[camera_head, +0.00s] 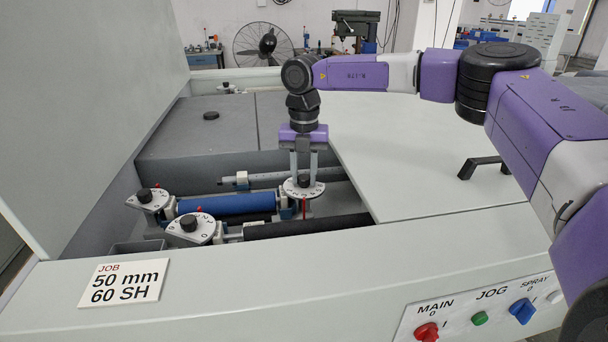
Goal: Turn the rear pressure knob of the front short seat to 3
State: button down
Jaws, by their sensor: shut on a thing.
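My gripper (304,177) points straight down into the open bay and is shut on a black knob (303,182). The knob sits on a white dial plate (291,190) with dark numerals, behind the right part of the front rollers. A red pointer shows below this dial. Its numerals are too small and too covered to read. Two more black knobs stand on white dials, one at the left rear (145,194) and one at the left front (188,224). A blue roller (235,203) and a black roller (310,226) lie between the knob mounts.
A light cover with a black handle (480,166) closes the right side. A tall pale panel (90,110) stands at left. A job sign (123,282) reads 50 mm, 60 SH. The front ledge carries a red main switch (427,332), green button (480,318) and blue spray switch (522,311).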

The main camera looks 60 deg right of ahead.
aim_at(304, 177)
jog(key=c, duration=1.1)
grip_release()
jog(key=shift+o, duration=0.2)
jog(key=shift+r, duration=3.95)
jog(key=shift+r, duration=0.1)
